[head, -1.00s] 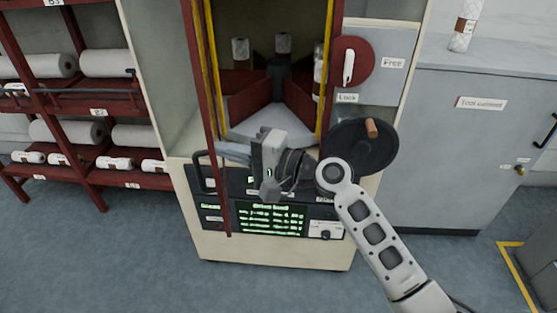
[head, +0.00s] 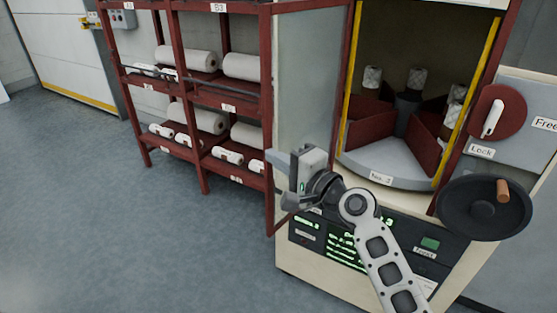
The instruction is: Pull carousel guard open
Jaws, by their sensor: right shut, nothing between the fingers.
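The carousel guard (head: 308,85), a pale see-through panel in a red frame, stands swung out to the left of the cabinet opening. Behind the opening, the carousel (head: 385,165) shows a grey base, red dividers and several small white rolls. My right gripper (head: 281,180) is shut and empty, in front of the guard's lower part in the picture. I cannot tell whether it touches the guard. It hides part of the guard's lower frame; I cannot make out the guard's handle. My left gripper is not in view.
A red rack (head: 188,100) with white rolls stands left of the cabinet. A black handwheel (head: 470,215) and a red Lock/Free dial (head: 505,98) are on the cabinet's right. A lit control panel (head: 345,245) is below the opening. The floor at left is clear.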

